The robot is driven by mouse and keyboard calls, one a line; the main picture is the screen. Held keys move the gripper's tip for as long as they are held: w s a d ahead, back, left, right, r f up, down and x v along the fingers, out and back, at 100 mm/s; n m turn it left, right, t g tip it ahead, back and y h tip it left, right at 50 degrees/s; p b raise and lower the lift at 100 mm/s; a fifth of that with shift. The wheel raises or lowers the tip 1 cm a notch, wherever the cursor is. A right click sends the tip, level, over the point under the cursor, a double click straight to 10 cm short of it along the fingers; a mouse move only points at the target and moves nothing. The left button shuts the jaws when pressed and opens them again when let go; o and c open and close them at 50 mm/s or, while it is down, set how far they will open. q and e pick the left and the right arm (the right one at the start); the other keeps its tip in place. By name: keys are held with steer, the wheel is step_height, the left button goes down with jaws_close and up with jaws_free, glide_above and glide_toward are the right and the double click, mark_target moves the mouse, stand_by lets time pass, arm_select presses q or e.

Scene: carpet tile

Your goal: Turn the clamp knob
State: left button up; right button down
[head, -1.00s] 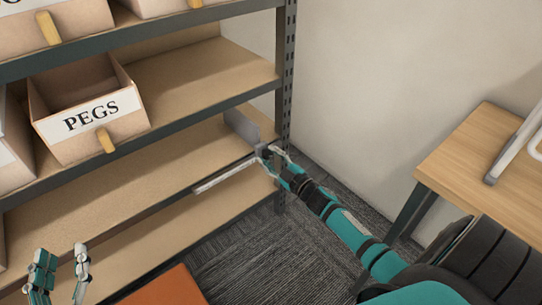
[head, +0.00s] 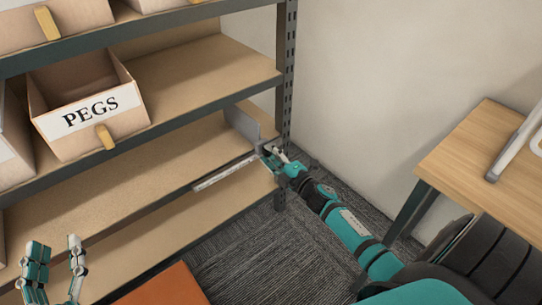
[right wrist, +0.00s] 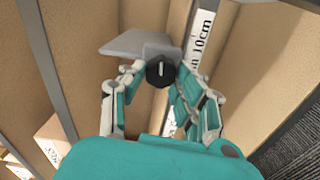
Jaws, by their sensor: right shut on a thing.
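The clamp knob (right wrist: 160,71) is round and black with a pale line across its face, upright in the right wrist view. It sits on a grey clamp body joined to a flat grey plate (right wrist: 135,43), which also shows at the shelf's right end in the head view (head: 243,124). A pale marked strip (head: 222,174) runs left from the clamp along the shelf edge. My right gripper (head: 270,154) is shut on the knob, with its fingers on either side of it (right wrist: 160,76). My left gripper (head: 55,250) is open and empty at the lower left.
A box labelled PEGS (head: 85,105) stands on the shelf above. A steel post (head: 286,75) rises close behind my right gripper. A wooden table (head: 480,165) is at the right. The shelf board (head: 120,195) left of the clamp is bare.

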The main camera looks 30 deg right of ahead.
stand_by(0.5)
steer(key=c, duration=0.9)
jaws_free()
steer(key=shift+c, duration=0.2)
steer(key=s+d, duration=0.1)
steer(key=s, duration=1.1)
steer(key=shift+a, duration=0.1)
